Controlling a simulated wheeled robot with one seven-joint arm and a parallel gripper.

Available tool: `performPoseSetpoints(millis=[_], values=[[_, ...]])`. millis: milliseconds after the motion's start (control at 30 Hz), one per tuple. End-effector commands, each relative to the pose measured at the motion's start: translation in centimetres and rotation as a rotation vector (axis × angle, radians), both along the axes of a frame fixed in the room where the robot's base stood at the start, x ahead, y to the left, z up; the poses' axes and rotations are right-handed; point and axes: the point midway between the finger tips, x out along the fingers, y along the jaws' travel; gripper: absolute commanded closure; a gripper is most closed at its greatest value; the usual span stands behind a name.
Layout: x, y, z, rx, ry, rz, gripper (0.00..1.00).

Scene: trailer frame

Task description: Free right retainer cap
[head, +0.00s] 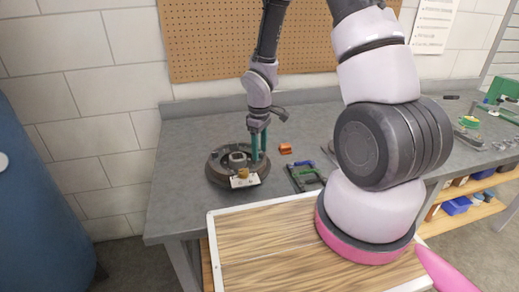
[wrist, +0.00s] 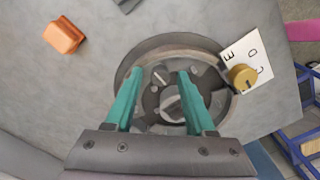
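A round dark metal housing (head: 217,177) sits on the grey bench, and its ring (wrist: 165,43) fills the middle of the wrist view. Inside it is a dark hub with several small fittings. A small slotted light-grey piece (wrist: 160,77) lies between my fingertips in the picture; I cannot tell whether it is the right retainer cap. My gripper (head: 260,156) points down over the housing's right part. Its teal fingers (wrist: 159,74) are apart, with a gap showing between them. They hide parts of the ring, and I cannot tell whether they touch anything.
A white lettered card (wrist: 262,50) with a brass knob (wrist: 242,77) is at the housing's edge. An orange block (head: 285,149) and a green-black tool (head: 305,175) lie to the right. A wood-topped surface (head: 260,250) stands in front, a blue barrel (head: 35,200) at left.

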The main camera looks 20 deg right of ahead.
Motion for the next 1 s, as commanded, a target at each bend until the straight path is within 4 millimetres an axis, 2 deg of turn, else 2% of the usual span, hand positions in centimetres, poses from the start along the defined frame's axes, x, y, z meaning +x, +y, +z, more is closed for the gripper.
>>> performPoseSetpoints(millis=[367, 467, 800, 1000], values=[[0.0, 0.0, 0.4, 0.001, -0.001, -0.001, 0.4], [0.1, -0.1, 1.5, 0.001, -0.004, -0.004, 0.4], [0.1, -0.1, 8.2, 0.001, -0.005, -0.004, 0.4], [0.0, 0.0, 10.4, 0.0, -0.001, 0.0, 0.4]])
